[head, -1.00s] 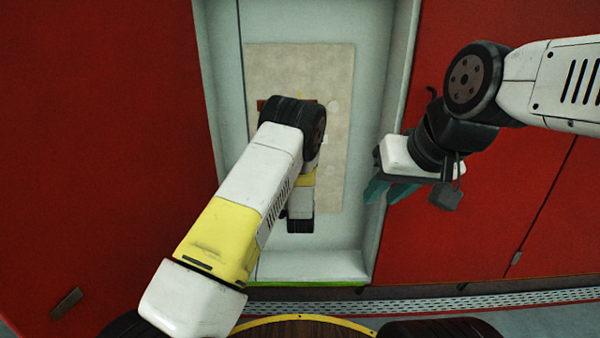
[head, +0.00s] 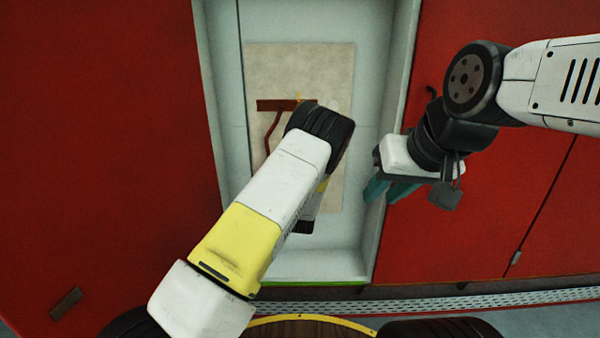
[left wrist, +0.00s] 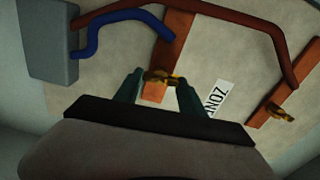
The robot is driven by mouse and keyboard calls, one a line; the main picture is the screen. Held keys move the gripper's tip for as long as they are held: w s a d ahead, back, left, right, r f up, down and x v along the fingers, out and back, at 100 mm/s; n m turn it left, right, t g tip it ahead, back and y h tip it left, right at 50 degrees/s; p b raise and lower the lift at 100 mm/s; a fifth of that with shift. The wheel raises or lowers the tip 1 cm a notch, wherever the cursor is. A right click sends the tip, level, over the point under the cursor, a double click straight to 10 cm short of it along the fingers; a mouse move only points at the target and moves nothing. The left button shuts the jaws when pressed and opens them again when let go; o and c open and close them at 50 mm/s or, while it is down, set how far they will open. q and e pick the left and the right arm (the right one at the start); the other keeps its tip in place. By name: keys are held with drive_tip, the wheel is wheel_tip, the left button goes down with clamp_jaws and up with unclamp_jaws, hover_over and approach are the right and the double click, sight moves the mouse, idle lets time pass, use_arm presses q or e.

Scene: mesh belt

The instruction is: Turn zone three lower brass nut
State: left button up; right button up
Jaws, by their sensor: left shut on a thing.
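In the left wrist view, my left gripper (left wrist: 162,88) has its teal fingers around a brass nut (left wrist: 165,78) at the end of a copper-coloured bar (left wrist: 174,38). A second brass nut (left wrist: 279,113) sits on another bar (left wrist: 268,123) to the right. In the head view, that bar (head: 277,104) shows, but my left arm hides the held nut and left gripper. My right gripper (head: 388,190) is empty, its teal fingers apart.
The beige panel (head: 335,65) is inside a pale recess (head: 385,60) between red cabinet faces (head: 100,130). A brown pipe (left wrist: 250,25), blue hose (left wrist: 105,20) and grey box (left wrist: 55,45) lie close beyond the left gripper. The recess's right wall separates it from my right gripper.

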use_arm(q)
drive_tip(key=o, duration=1.4)
drive_tip(key=shift+c, duration=0.2)
drive_tip(key=s, duration=0.8)
drive_tip(key=shift+w+r, duration=0.1)
